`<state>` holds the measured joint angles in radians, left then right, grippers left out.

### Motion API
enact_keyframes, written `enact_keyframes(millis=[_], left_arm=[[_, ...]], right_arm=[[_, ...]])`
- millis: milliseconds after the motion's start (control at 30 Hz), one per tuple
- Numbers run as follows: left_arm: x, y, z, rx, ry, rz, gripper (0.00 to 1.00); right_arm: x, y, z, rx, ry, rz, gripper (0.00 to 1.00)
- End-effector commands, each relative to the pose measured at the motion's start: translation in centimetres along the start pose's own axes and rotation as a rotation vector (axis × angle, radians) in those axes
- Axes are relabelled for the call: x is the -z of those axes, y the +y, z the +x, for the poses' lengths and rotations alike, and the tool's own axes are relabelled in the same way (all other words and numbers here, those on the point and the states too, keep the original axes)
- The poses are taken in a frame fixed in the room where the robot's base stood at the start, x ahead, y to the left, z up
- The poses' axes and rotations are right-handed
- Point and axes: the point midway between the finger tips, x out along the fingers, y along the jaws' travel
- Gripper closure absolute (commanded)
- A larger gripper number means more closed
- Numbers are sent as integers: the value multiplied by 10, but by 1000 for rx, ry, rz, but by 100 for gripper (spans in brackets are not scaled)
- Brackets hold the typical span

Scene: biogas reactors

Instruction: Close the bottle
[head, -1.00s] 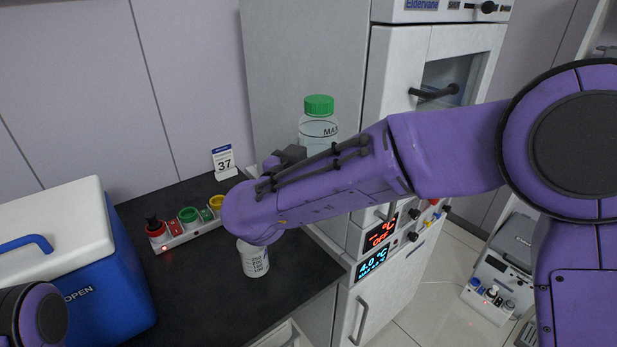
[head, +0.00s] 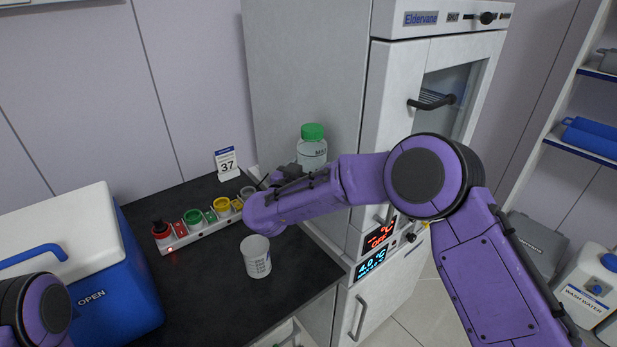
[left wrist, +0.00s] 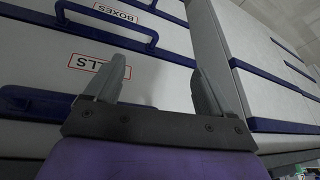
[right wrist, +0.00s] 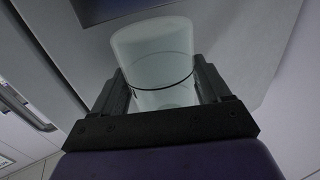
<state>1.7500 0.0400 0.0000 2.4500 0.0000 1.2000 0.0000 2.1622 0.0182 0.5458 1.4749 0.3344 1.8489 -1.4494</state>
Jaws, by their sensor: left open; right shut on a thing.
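A clear bottle (head: 312,153) with a green cap (head: 312,131) on top stands upright behind my right forearm in the head view. My right gripper (head: 290,171) is mostly hidden there by its own wrist. In the right wrist view, my right gripper (right wrist: 160,76) is shut on the clear bottle body (right wrist: 152,48), one finger on each side. The cap does not show in that view, and I cannot tell how tightly it sits. My left gripper (left wrist: 160,72) is open and empty in the left wrist view, in front of labelled drawers.
A white beaker (head: 257,260) stands on the dark counter (head: 205,290). Behind it lies a white strip (head: 195,240) with red, green and yellow round pieces. A blue cooler (head: 115,295) stands left, a tall white cabinet (head: 395,75) right.

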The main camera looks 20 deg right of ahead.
Motion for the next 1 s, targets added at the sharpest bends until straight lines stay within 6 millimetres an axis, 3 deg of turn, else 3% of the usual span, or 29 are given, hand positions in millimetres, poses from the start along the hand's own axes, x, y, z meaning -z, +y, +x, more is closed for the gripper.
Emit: enact_keyframes(millis=[267, 667, 700, 733, 1000], left_arm=[[9, -2, -21, 0, 0, 0, 17], [7, -2, -16, 0, 0, 0, 17], [7, -2, -17, 0, 0, 0, 17], [7, -2, -17, 0, 0, 0, 17], [8, -2, -20, 0, 0, 0, 17]], right_arm=[[-31, -2, 3, 0, 1, 0, 100], [-38, -2, 3, 0, 2, 1, 100], [-38, -2, 3, 0, -1, -1, 11], [-38, -2, 3, 0, -1, -1, 1], [-34, -1, 3, -1, -1, -1, 0]])
